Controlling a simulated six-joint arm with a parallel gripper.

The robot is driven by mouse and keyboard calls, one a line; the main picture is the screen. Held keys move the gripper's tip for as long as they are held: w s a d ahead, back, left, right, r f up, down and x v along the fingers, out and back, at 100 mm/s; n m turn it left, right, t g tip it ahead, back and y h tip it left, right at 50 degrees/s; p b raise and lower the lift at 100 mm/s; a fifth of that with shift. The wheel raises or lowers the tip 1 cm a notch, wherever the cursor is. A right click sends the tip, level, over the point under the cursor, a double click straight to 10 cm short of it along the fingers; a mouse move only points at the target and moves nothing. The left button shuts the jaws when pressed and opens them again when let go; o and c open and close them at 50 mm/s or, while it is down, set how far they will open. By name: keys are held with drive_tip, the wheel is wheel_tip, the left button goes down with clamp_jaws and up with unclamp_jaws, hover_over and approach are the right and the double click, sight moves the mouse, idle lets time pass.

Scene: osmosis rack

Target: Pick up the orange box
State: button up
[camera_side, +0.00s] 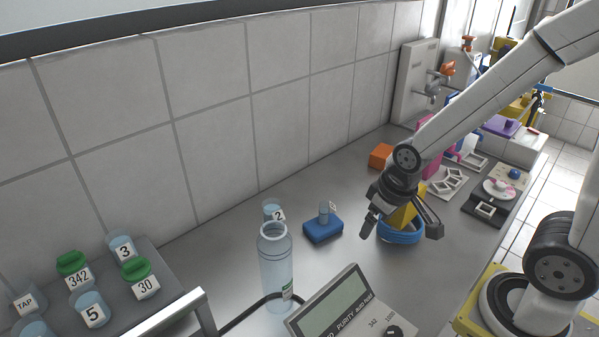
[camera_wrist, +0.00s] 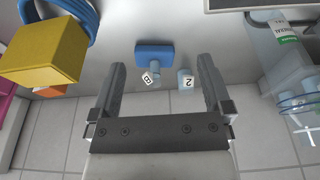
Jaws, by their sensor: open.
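The orange box (camera_side: 381,156) stands on the grey bench near the tiled wall, behind my gripper in the side view. In the wrist view an orange shape (camera_wrist: 48,91) shows at the left, against the wall and partly hidden by a yellow block; it seems to be the same box. My gripper (camera_side: 402,226) is open and points down above the bench, in front of the yellow block. In the wrist view nothing is held between its fingers (camera_wrist: 161,75); the orange box lies outside them to the left.
The yellow block (camera_wrist: 45,52) and blue coil (camera_side: 401,237) stand close by my gripper. A blue stand (camera_side: 323,231) with a small vial, a labelled vial (camera_side: 272,207), a clear bottle (camera_side: 276,268) and a purity meter (camera_side: 335,305) are nearby. Pink parts (camera_side: 429,165) stand right of the box.

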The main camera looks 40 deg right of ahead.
drive_tip(key=n+h, duration=1.3)
drive_tip(key=n, duration=0.7)
approach(377, 159)
drive_tip(key=x, duration=0.5)
drive_tip(key=shift+s, duration=0.25)
drive_tip(key=shift+w+d+f, duration=0.15)
drive_tip(key=shift+w+d, duration=0.15)
drive_tip(key=shift+d, duration=0.1)
drive_tip(key=shift+x, duration=1.3)
drive_tip(key=shift+x, duration=2.55)
